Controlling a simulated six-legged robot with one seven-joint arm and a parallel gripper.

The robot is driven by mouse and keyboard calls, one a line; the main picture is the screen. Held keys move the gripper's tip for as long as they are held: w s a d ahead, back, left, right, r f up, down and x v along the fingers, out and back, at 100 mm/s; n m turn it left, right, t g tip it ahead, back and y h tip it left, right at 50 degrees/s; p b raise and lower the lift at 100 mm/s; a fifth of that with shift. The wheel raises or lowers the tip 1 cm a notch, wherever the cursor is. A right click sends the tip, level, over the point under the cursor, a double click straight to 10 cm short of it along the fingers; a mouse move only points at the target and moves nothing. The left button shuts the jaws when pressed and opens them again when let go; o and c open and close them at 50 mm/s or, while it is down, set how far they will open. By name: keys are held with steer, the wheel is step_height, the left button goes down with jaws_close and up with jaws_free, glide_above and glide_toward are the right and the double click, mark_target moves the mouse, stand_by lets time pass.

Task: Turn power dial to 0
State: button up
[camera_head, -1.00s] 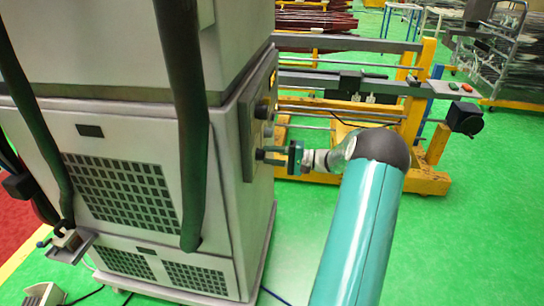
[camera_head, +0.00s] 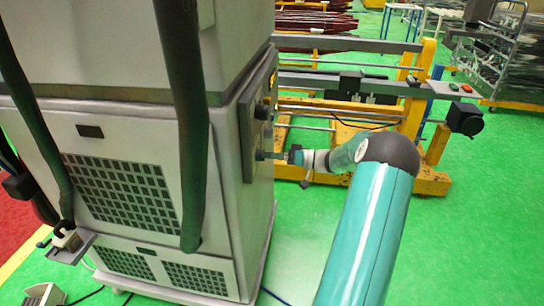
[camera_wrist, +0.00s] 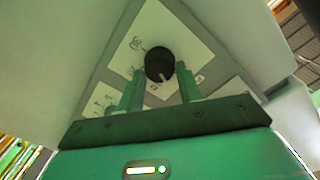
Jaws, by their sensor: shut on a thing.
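The power dial (camera_wrist: 159,66) is a round black knob on a pale panel (camera_wrist: 139,28) in the wrist view. In the head view my gripper (camera_head: 272,155) reaches from the right to the side panel (camera_head: 246,135) of the grey cabinet (camera_head: 130,140). There the dial is hidden at the fingertips.
Another dark knob (camera_head: 262,112) sits higher on the side panel. Thick dark cables (camera_head: 182,120) hang in front of the cabinet. A yellow-framed machine (camera_head: 420,150) stands behind my arm. Green floor (camera_head: 480,240) is clear at the right.

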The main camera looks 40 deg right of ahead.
steer(key=n, duration=0.5)
steer(key=shift+r, duration=0.1)
stand_by(0.4)
steer(key=o, duration=1)
steer(key=shift+s, duration=0.15)
steer(key=v, duration=1.3)
steer(key=shift+s+d, duration=0.2)
steer(key=shift+s, duration=0.05)
